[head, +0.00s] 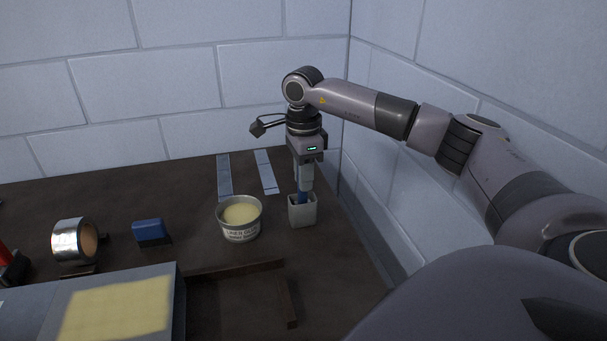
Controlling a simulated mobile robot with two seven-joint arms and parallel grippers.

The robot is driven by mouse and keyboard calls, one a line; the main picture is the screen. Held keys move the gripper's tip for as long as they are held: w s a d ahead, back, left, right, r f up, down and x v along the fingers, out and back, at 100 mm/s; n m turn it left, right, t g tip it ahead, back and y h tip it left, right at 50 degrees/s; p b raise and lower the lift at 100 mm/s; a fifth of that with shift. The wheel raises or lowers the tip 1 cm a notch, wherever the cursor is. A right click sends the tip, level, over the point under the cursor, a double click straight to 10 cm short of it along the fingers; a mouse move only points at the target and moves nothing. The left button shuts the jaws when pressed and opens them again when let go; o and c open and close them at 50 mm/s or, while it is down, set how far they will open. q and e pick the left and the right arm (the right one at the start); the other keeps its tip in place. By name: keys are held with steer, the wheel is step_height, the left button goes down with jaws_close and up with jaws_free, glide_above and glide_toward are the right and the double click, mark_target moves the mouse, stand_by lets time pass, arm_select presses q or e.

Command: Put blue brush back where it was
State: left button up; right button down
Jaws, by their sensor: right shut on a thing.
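The blue brush (302,198) is upright, its visible blue part at the mouth of a small light-grey square holder (303,215). Its lower end is hidden inside the holder. My right gripper (304,186) points straight down above the holder and is shut on the brush. The gripper fingers cover the brush's upper part. My left gripper is not in view.
A can of pale glue (239,232) stands just left of the holder. A blue block (149,231) and a silver tape roll (75,239) lie further left. Two grey strips (266,172) lie behind. A duct panel with a yellow patch (117,309) is in front. Walls close the back and right.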

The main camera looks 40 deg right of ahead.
steer(key=shift+f, duration=0.1)
steer(key=c, duration=1)
jaws_free()
step_height(320, 180, up, 12)
steer(key=shift+r, duration=0.15)
